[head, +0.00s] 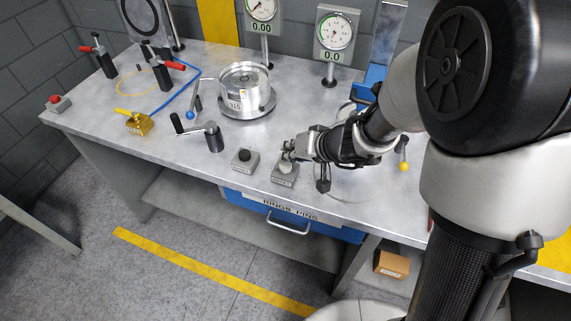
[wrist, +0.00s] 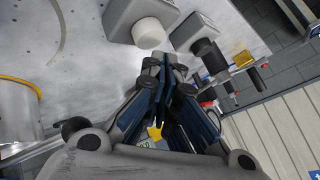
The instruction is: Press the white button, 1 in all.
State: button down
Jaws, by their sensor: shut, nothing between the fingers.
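The white button (head: 287,168) sits on a small grey box (head: 285,180) near the front edge of the workbench. It also shows in the wrist view (wrist: 148,32) as a white round cap, apparently standing out from its box. My gripper (head: 287,152) is shut and empty, with its fingertips very close to the white button. In the wrist view my gripper's closed fingertips (wrist: 167,63) appear just below and right of the cap. I cannot tell whether they touch it. My gripper partly covers the button's far side in the head view.
A black button (head: 244,154) on a similar box stands just left. A crank handle (head: 213,135) and a round metal fixture (head: 245,92) stand farther back left. A red button (head: 55,99) is at the far left corner. A blue drawer (head: 340,231) is below the bench edge.

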aim_at(289, 164)
jog(key=shift+f+b, duration=0.4)
jog(key=shift+b, duration=0.5)
jog(key=shift+f+b, duration=0.45)
jog(key=shift+f, duration=0.2)
dwell(0.6)
jog(key=shift+r, duration=0.1)
jog(key=shift+r+p, duration=0.5)
jog(key=shift+r, duration=0.45)
jog(key=shift+r+p, duration=1.5)
jog(key=shift+r, duration=1.05)
jog(key=shift+s, duration=0.1)
